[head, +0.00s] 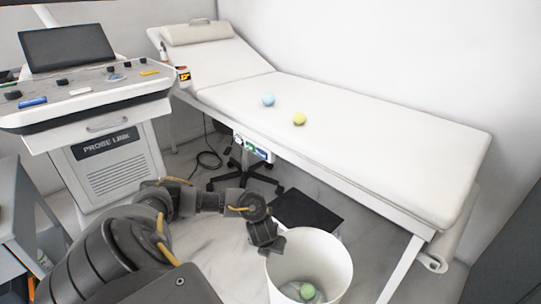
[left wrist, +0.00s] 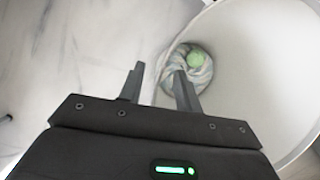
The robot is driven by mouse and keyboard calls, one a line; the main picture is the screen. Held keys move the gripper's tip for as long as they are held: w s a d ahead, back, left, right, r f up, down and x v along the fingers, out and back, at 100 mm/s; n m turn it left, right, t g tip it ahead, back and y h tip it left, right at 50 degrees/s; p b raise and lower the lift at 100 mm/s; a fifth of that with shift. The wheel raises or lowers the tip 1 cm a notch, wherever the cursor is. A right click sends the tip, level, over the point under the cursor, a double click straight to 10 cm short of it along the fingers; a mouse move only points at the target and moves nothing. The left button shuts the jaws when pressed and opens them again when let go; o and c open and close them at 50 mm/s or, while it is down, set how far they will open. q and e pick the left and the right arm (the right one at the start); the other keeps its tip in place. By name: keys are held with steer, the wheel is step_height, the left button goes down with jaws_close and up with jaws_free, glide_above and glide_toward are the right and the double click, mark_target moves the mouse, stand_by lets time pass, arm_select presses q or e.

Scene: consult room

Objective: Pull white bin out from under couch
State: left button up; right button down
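The white bin (head: 335,262) stands upright on the floor at the bottom of the head view, on the near side of the couch (head: 390,150). A green ball (head: 307,291) lies in it; the left wrist view shows the ball (left wrist: 196,58) on a crumpled liner. My left gripper (head: 270,247) is at the bin's left rim. In the left wrist view its fingers (left wrist: 158,82) are apart, one outside the bin wall (left wrist: 262,60) and one inside, with the rim between them. I cannot tell whether they touch the rim. My right gripper is not in view.
A blue ball (head: 268,99) and a yellow ball (head: 299,118) lie on the couch. A black step (head: 308,210) is behind the bin, and a wheeled stand base (head: 246,178) is under the couch. A couch leg (head: 402,268) is right of the bin. A machine cart (head: 112,165) stands left.

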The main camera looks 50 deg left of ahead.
arm_select(q)
steer(key=shift+f, duration=0.1)
jaws_close()
stand_by(0.3)
steer(key=shift+a, duration=0.15)
stand_by(1.0)
